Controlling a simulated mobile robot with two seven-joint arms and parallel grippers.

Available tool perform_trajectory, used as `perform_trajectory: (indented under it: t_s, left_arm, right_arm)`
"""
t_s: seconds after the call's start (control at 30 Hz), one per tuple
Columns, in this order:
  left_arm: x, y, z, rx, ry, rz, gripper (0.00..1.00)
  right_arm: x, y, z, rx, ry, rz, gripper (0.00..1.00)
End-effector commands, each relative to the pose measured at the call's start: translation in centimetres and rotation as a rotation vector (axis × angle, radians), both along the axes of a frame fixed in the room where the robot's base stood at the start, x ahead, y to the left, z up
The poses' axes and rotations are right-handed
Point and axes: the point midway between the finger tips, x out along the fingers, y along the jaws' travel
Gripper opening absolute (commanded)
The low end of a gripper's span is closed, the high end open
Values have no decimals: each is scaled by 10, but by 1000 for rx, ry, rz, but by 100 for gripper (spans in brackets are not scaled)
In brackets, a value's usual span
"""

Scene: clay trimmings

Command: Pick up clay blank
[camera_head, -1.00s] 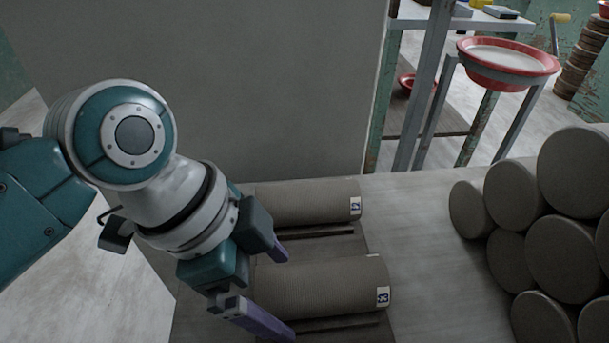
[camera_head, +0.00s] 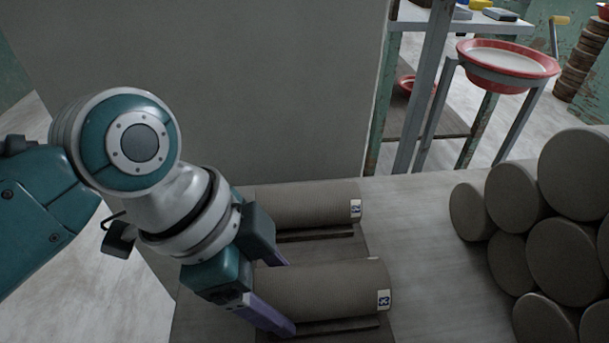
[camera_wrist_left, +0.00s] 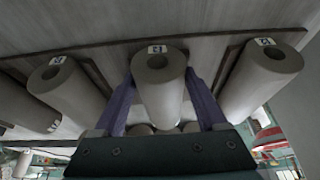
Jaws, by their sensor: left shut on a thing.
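The clay blank (camera_head: 325,290) is a grey-brown ribbed cylinder with a small white label at its right end. The far finger is partly hidden behind the blank in the head view. My right gripper is not in view.
A second labelled cylinder (camera_head: 300,205) lies parallel behind the held one, with dark strips (camera_head: 340,328) beside them. Stacked cylinders (camera_head: 565,260) stand at right. A grey panel (camera_head: 230,90) rises behind. A red basin (camera_head: 508,62) sits on a stand. The floor between is clear.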

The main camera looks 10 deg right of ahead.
Motion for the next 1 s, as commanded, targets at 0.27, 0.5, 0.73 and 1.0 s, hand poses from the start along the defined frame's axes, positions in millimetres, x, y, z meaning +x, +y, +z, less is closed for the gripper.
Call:
perform_trajectory:
  t_s: [0.27,0.5,0.73,1.0]
  left_arm:
    - [0,0,0,0,0,0,0]
    - [1,-1,1,-3,-2,0,0]
    - [1,-1,6,-4,-2,0,0]
    - [2,-1,50,-6,-8,-2,0]
  right_arm:
    - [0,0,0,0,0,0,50]
    - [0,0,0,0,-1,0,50]
    - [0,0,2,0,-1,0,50]
    - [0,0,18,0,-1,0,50]
